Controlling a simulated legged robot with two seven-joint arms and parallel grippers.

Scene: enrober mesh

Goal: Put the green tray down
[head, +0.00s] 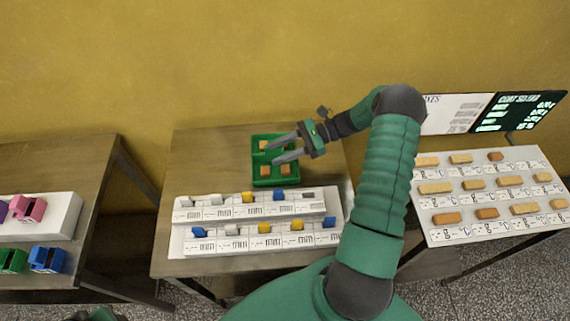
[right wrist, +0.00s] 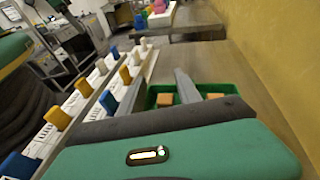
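The green tray (head: 275,184) sits on the middle table (head: 195,165), behind the white label racks. It holds a few orange-brown blocks (head: 265,171) in its compartments. The fingers cover part of the tray's middle. In the right wrist view the tray (right wrist: 228,88) shows beyond the gripper with two blocks visible, and the grey fingers (right wrist: 160,90) are apart. Whether a finger touches the tray, I cannot tell.
Two white racks (head: 262,242) with blue, yellow and white tabs stand along the table's front. A right-hand table (head: 480,204) holds rows of blocks below a sign board (head: 519,113). A left table (head: 75,160) holds coloured pieces. The middle table is bare left of the tray.

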